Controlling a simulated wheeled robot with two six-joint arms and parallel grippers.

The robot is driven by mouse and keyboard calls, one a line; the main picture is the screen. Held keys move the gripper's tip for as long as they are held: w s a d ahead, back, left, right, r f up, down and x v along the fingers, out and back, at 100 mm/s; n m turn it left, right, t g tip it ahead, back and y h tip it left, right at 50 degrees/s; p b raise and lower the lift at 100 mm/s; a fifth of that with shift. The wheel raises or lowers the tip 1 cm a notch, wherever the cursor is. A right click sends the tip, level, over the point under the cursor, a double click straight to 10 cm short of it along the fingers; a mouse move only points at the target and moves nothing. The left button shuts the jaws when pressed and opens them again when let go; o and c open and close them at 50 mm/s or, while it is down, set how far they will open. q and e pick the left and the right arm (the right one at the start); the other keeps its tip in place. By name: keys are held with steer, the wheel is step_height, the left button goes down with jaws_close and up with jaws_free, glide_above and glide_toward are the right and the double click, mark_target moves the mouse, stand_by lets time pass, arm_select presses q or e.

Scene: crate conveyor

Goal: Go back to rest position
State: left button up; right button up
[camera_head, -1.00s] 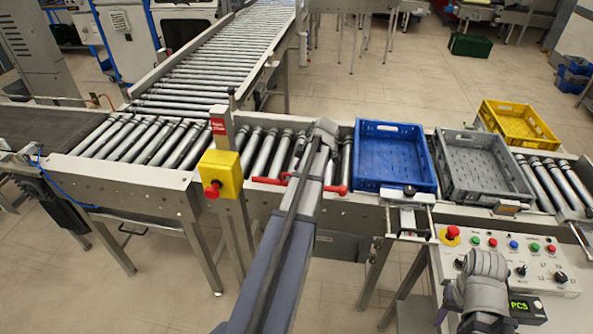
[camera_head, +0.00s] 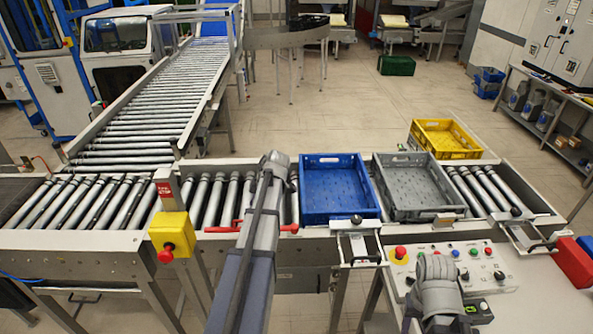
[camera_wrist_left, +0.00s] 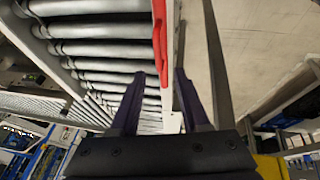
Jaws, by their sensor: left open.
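My left arm (camera_head: 256,230) rises from the bottom of the head view and reaches over the conveyor's front rail, left of the blue crate. Its gripper is not clearly seen there. In the left wrist view my left gripper (camera_wrist_left: 160,88) is open, with two dark fingers apart and nothing held between them. A red bar (camera_wrist_left: 159,35) on the rail shows beyond the fingertips. Part of my right arm (camera_head: 438,285) shows at the lower right, in front of the control panel. Its gripper is not in view.
A blue crate (camera_head: 303,200) and a grey crate (camera_head: 433,210) sit on the rollers, with a yellow crate (camera_head: 452,154) behind. A yellow emergency-stop box (camera_head: 170,232) stands at the front rail. The control panel (camera_head: 478,252) is close to my right arm. A red bin (camera_head: 572,262) is at far right.

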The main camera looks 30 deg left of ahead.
arm_select(q)
steer(key=s+d+f+m+h+b, duration=0.1)
steer(key=d+f+m+b, duration=0.35)
steer(key=d, duration=0.75)
steer(key=s+d+f+m+h+b, duration=0.1)
steer(key=d+f+m, duration=0.1)
steer(key=d+m, duration=0.8)
steer(key=s+d+f+m+b, duration=0.1)
steer(key=s+d+m, duration=0.3)
steer(key=d, duration=0.3)
steer(key=s+d+f+m+h+b, duration=0.1)
steer(key=s+d+m, duration=0.3)
steer(key=d, duration=0.4)
steer(key=s+d+f+m+b, duration=0.2)
steer(key=s+d+f+m, duration=0.1)
steer(key=d+m, duration=0.3)
steer(key=shift+s+d+h, duration=0.4)
steer(key=shift+s+d, duration=0.35)
steer(key=shift+d, duration=0.05)
